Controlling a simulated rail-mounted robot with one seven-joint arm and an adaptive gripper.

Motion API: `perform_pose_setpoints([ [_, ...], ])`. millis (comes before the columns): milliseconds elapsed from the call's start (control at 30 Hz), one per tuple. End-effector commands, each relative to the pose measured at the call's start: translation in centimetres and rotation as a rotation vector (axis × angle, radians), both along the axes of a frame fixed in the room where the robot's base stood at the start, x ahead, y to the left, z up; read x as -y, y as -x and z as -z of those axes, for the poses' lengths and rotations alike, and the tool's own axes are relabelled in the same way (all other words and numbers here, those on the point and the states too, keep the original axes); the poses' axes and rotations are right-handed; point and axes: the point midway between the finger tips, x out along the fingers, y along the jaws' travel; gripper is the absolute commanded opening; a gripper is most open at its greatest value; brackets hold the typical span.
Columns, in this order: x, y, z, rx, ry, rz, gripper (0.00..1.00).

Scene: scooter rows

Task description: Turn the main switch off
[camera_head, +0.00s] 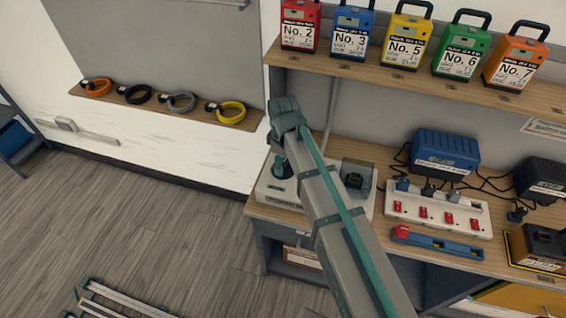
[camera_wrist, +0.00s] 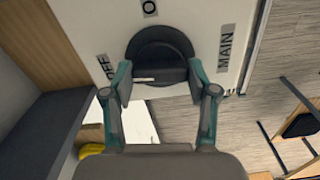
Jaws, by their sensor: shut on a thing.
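The main switch is a round black rotary knob (camera_wrist: 160,48) on a white panel (camera_wrist: 88,22) in the wrist view. A white line on its grip bar lies on the left half, toward the OFF label (camera_wrist: 107,66). The MAIN label (camera_wrist: 225,45) is to the right, and another label (camera_wrist: 150,8) is cut off at the top. My gripper (camera_wrist: 161,76) has a finger on each side of the bar and is shut on it. In the head view my gripper (camera_head: 281,168) points down at a white box on the bench; my arm hides part of it.
The wooden bench (camera_head: 262,211) also holds a power strip (camera_head: 438,212) with red switches, a blue charger (camera_head: 445,150) and a blue level (camera_head: 437,241). A shelf (camera_head: 345,68) with several coloured padlock-like boxes runs above. Coiled cables (camera_head: 181,102) lie on a ledge at left.

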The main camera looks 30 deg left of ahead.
Motion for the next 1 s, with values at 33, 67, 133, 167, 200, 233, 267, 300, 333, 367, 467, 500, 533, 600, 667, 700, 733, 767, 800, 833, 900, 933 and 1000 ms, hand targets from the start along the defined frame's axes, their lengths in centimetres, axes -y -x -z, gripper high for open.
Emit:
perform_pose_setpoints([
  [33, -0.05, -0.04, -0.01, 0.001, -0.002, -0.026, 0.23],
  [67, -0.05, -0.04, -0.02, 0.001, -0.002, -0.041, 0.23],
  [133, -0.05, -0.03, -0.02, 0.001, -0.002, -0.073, 0.23],
  [167, -0.06, -0.03, -0.02, 0.001, -0.002, -0.086, 0.23],
  [200, -0.05, -0.03, -0.02, 0.001, -0.002, -0.099, 0.23],
  [233, -0.06, -0.03, -0.03, 0.001, -0.002, -0.109, 0.23],
  [267, -0.06, -0.03, -0.03, 0.001, -0.002, -0.117, 0.23],
  [300, -0.06, -0.03, -0.03, 0.001, -0.002, -0.125, 0.23],
  [333, -0.06, -0.03, -0.03, 0.001, -0.002, -0.131, 0.23],
  [367, -0.06, -0.03, -0.03, 0.001, -0.002, -0.136, 0.23],
  [467, -0.06, -0.03, -0.04, 0.001, -0.002, -0.147, 0.23],
  [500, -0.06, -0.03, -0.04, 0.001, -0.002, -0.149, 0.23],
  [533, -0.06, -0.03, -0.04, 0.001, -0.002, -0.15, 0.23],
  [600, -0.06, -0.03, -0.04, 0.001, -0.002, -0.151, 0.23],
  [667, -0.06, -0.03, -0.04, 0.001, -0.002, -0.151, 0.23],
  [700, -0.06, -0.03, -0.04, 0.001, -0.002, -0.151, 0.23],
  [733, -0.07, -0.03, -0.04, 0.001, -0.002, -0.151, 0.23],
  [767, -0.07, -0.03, -0.04, 0.001, -0.002, -0.151, 0.23],
  [800, -0.07, -0.03, -0.04, 0.001, -0.002, -0.151, 0.23],
  [833, -0.07, -0.03, -0.04, 0.001, -0.002, -0.151, 0.23],
  [900, -0.07, -0.03, -0.04, 0.001, -0.002, -0.15, 0.68],
  [933, -0.07, -0.03, -0.04, 0.001, -0.002, -0.15, 0.73],
  [1000, -0.06, -0.02, -0.03, 0.0, -0.001, -0.15, 0.83],
])
